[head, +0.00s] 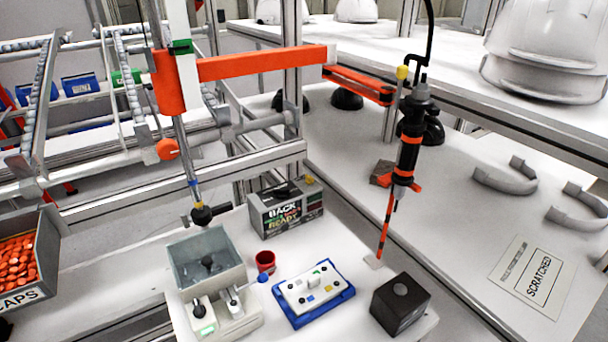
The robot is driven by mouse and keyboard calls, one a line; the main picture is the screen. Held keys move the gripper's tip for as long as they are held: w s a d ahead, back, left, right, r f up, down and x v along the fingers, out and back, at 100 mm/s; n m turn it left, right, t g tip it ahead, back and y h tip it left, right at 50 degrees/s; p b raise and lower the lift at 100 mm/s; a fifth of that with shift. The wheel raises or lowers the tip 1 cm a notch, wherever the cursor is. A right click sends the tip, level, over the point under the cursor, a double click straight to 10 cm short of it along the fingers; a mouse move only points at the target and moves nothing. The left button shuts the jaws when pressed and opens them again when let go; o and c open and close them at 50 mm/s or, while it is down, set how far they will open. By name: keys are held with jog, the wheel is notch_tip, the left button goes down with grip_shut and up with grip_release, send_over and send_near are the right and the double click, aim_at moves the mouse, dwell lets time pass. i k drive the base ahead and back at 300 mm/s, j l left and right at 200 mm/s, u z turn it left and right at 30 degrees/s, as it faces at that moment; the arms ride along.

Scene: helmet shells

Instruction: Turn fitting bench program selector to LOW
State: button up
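No label reading LOW can be made out, so I cannot tell for certain which part is the program selector. A white panel with a blue rim (313,294) lies on the front bench, with a small upright white piece and several coloured marks on it. To its right stands a black box (401,306) with a round grey knob or button on top (400,289); its setting cannot be read. A dark box with lettering that seems to read BACK and READY (287,207) stands behind the panel. My gripper is not in view.
A grey bin fixture with levers (206,263) and a red cup (265,262) stand left of the panel. A bin of orange caps (17,262) is far left.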

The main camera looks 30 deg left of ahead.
aim_at(280, 193)
jog(key=u, duration=1.35)
